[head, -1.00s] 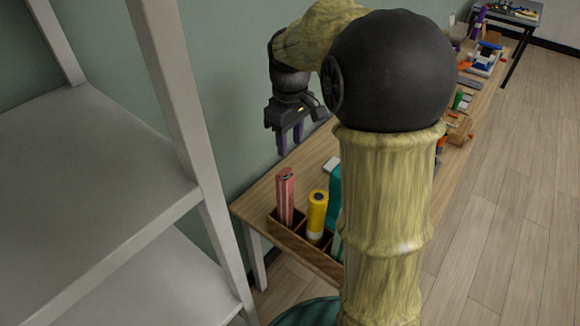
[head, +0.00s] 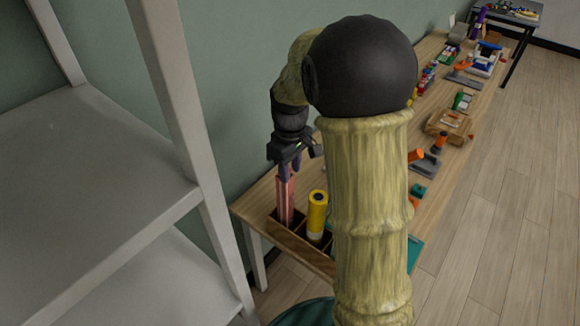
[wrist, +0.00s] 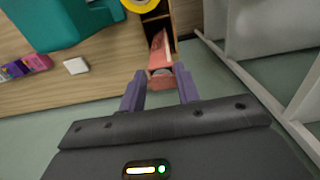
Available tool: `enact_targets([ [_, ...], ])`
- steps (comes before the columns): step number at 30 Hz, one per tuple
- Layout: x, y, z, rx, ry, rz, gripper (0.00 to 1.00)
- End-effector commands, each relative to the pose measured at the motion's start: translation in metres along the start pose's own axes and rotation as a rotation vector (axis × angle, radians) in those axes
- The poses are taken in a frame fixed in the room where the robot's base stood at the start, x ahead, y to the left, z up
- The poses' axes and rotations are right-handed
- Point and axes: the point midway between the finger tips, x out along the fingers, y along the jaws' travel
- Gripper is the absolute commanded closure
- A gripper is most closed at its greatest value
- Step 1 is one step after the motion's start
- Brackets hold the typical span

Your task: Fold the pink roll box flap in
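The pink roll box (head: 285,203) stands upright in a wooden divided holder (head: 301,247) at the near left end of the bench. In the wrist view the pink box (wrist: 162,57) shows its upper end, with a greyish spot inside a pink edge. I cannot clearly tell the flap's angle. My gripper (head: 288,172) is over the top of the box in the head view. In the wrist view my gripper's purple fingers (wrist: 160,88) are apart and empty, with the box end just beyond and between their tips. Contact cannot be made out.
A yellow roll (head: 317,211) stands in the holder beside the pink box. A teal item (wrist: 48,22) and a small white block (wrist: 76,66) are on the bench. A white shelf (head: 95,150) stands at the left. Tools and parts lie along the bench farther back.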

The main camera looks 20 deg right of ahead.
Motion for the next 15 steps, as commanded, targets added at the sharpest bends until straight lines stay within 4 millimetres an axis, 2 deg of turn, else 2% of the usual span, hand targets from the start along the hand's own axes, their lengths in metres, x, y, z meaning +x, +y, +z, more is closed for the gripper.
enact_targets([
  [6,0.0014,0.0005,0.0006,0.002,0.012,0.000,0.91],
  [15,0.0070,0.0009,0.0043,0.002,0.120,0.000,0.91],
])
